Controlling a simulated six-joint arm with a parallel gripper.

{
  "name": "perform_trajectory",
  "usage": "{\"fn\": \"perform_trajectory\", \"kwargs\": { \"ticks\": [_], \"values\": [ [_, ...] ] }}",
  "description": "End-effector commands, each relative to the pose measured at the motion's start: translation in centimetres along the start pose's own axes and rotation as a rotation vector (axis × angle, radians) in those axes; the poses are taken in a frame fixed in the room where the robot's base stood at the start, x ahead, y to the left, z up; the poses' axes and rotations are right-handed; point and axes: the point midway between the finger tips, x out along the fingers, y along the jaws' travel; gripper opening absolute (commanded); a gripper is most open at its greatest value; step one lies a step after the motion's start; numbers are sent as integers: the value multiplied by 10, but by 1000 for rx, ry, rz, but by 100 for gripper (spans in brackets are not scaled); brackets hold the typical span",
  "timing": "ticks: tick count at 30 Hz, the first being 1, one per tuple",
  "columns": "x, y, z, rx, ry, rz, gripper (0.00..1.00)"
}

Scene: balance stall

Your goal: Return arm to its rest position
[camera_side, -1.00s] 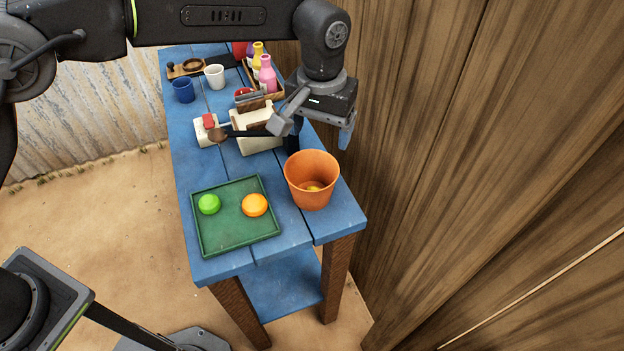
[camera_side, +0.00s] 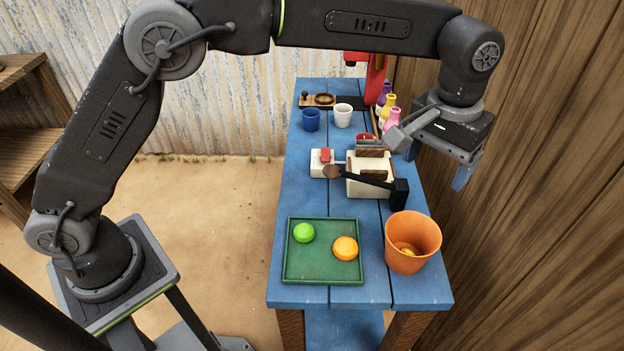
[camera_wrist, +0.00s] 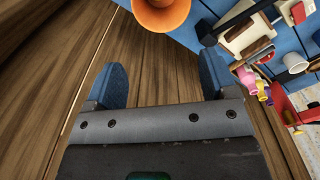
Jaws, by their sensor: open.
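My gripper (camera_side: 437,166) hangs beyond the right edge of the blue table (camera_side: 300,200), high beside the plank wall. Its two blue fingers are apart with nothing between them. They also show spread and empty in the wrist view (camera_wrist: 162,72), with brown planks behind them. My arm reaches across above the far part of the table from its base at the left.
An orange bucket (camera_side: 413,235) has something yellow-orange inside. A cream toaster-like box (camera_side: 368,186), cups and colored bottles (camera_side: 391,118) stand behind. The plank wall (camera_side: 540,200) is close at right.

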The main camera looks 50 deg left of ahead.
Motion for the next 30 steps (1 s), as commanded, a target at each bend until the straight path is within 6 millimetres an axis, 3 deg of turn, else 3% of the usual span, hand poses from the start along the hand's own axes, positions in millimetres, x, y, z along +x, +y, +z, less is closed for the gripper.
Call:
{"fn": "perform_trajectory", "kwargs": {
  "ticks": [6, 14, 21, 27, 30],
  "values": [
    [-60, -77, 24, -9, 95, 38, 79],
    [-96, -165, 90, -7, 226, 55, 79],
    [-89, -226, 167, -7, 349, 38, 79],
    [-63, -254, 220, -4, 431, 8, 79],
    [-51, -260, 235, -2, 456, -4, 79]
  ]
}}
